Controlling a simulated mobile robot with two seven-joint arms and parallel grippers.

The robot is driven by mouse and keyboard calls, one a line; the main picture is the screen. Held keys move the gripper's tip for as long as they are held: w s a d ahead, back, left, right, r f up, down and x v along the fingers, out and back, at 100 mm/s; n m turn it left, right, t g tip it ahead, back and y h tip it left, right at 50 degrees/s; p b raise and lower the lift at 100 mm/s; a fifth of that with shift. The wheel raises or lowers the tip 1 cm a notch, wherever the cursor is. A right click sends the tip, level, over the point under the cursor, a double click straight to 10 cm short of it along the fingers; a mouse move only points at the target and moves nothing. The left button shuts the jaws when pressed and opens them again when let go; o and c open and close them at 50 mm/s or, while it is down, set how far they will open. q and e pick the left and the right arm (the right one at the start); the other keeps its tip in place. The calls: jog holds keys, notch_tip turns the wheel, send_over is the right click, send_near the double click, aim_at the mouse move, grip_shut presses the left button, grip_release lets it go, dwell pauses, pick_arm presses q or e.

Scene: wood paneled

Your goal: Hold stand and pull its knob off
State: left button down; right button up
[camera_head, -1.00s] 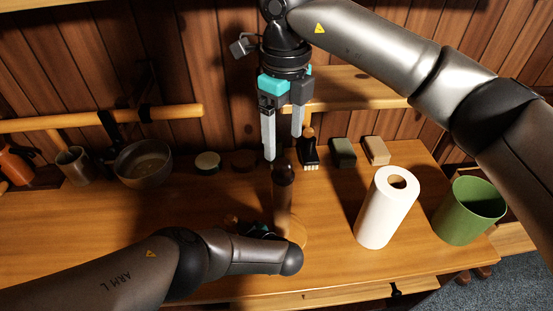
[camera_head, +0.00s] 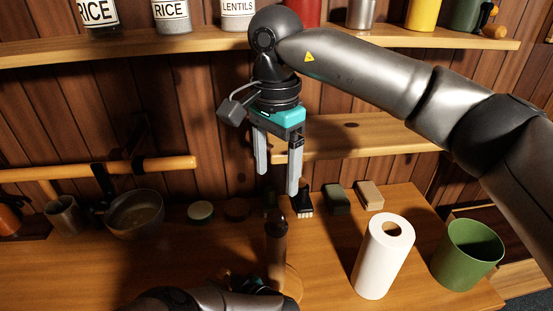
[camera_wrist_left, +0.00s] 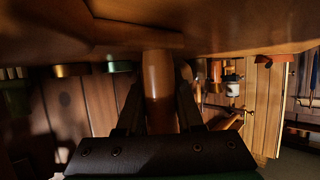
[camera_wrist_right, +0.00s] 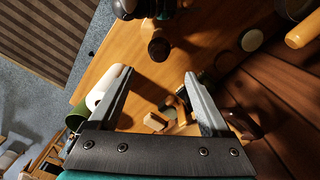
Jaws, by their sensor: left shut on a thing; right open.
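The wooden stand (camera_head: 275,258) is an upright brown post on a round base (camera_head: 292,283), on the table in the head view. Its dark rounded knob (camera_head: 277,224) is at the top. My left gripper (camera_wrist_left: 160,112) is shut on the stand's post (camera_wrist_left: 158,80), seen upside down in the left wrist view; in the head view the arm partly hides the post's lower part. My right gripper (camera_head: 278,182) is open and empty, pointing down above the knob without touching it. In the right wrist view the knob (camera_wrist_right: 159,48) lies beyond the open fingertips (camera_wrist_right: 158,76).
A paper towel roll (camera_head: 383,258) and green bin (camera_head: 468,255) stand right of the stand. Behind it are a brush (camera_head: 303,205), a dark block (camera_head: 336,199) and a tan block (camera_head: 369,195). A bowl (camera_head: 135,212) is at left. A shelf (camera_head: 360,139) runs behind my right gripper.

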aim_at(276, 211)
notch_tip(276, 211, down, 10)
jog(key=n, duration=0.7)
jog(key=shift+f+n, duration=0.15)
jog(key=shift+n, duration=0.25)
jog(key=shift+c, duration=0.4)
grip_shut()
dwell(0.3)
jog(key=shift+r, duration=0.2)
dwell(0.5)
jog(key=shift+r, duration=0.95)
jog(key=shift+r, duration=0.1)
